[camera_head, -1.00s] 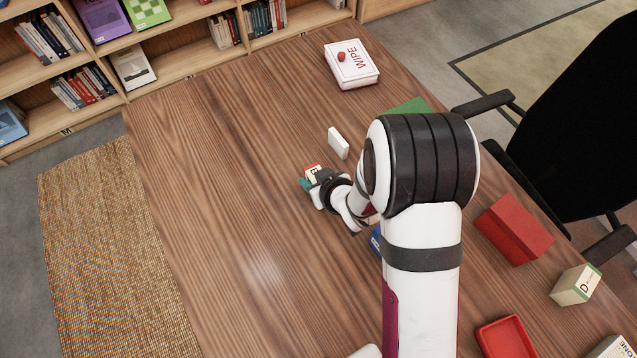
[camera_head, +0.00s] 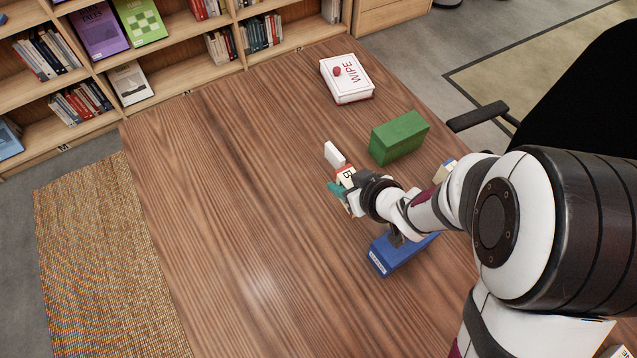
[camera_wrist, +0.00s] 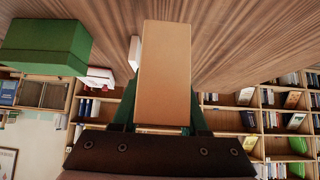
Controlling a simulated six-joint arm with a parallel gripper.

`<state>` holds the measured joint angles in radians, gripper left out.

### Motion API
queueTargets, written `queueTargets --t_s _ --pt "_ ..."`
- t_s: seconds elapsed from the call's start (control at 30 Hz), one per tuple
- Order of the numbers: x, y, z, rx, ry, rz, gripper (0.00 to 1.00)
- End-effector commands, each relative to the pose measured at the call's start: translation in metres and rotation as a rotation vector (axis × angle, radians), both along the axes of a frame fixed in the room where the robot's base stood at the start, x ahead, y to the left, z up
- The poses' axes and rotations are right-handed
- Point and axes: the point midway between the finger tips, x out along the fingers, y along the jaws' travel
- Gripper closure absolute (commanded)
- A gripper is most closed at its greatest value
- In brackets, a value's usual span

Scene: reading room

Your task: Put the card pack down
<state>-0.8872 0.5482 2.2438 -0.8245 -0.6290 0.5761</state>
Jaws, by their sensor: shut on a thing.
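The card pack (camera_head: 346,175) is a small box with a red edge and a letter B on a pale face. My gripper (camera_head: 341,190), with green fingers, is shut on it. In the wrist view the pack (camera_wrist: 164,70) shows a plain tan face, gripped between the two fingers (camera_wrist: 160,118), with its far end pointing at the wooden table (camera_wrist: 235,25). The gripper covers part of the pack in the head view. I cannot tell whether the pack touches the table (camera_head: 230,210).
A small white block (camera_head: 334,153) stands just behind the pack. The table's left side is clear.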

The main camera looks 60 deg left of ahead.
Motion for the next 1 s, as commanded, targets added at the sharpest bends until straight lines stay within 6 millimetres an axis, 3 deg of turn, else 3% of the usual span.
queueTargets --t_s 0.17,0.43,0.57,0.77,0.9,1.0 --pt "0.023 -0.025 0.021 0.003 -0.001 -0.004 1.0" --pt "0.037 -0.04 0.028 0.002 0.0 -0.016 1.0" --pt "0.067 -0.066 0.032 0.009 -0.006 -0.078 1.0" --pt "0.129 -0.148 0.041 0.022 -0.017 -0.235 1.0" --pt "0.163 -0.233 0.049 0.025 -0.024 -0.378 1.0" --pt "0.173 -0.304 0.054 0.021 -0.025 -0.491 1.0"
